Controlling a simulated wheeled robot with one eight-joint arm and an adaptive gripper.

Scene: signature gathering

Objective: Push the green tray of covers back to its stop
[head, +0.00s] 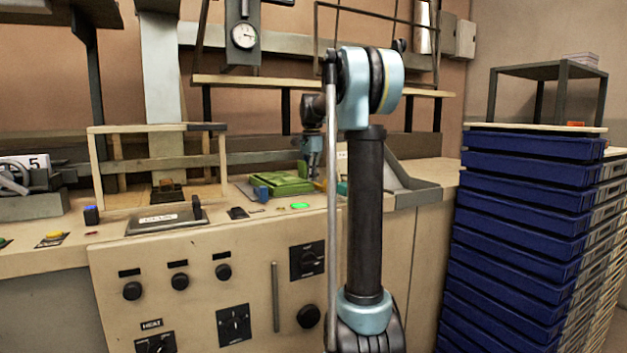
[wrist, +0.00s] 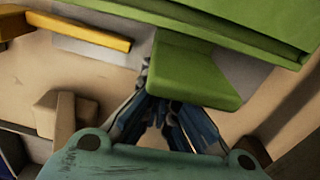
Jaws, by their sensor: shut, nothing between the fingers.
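The green tray (head: 283,184) sits on the bench top in the head view, left of my arm; its contents are too small to make out. In the wrist view, the green tray (wrist: 245,25) fills the upper right, with a green tab (wrist: 190,78) sticking out from its near edge. My gripper (wrist: 170,118) is shut and empty, its fingertips right at the near edge of that tab. I cannot tell whether they touch it. In the head view, my gripper (head: 314,168) is at the right end of the tray, and its fingertips are hard to make out.
A wooden frame (head: 105,170) and a dark lever plate (head: 165,219) stand left of the tray. Blue stacked trays (head: 520,205) stand at the far right. A yellow bar (wrist: 80,32) shows in the wrist view.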

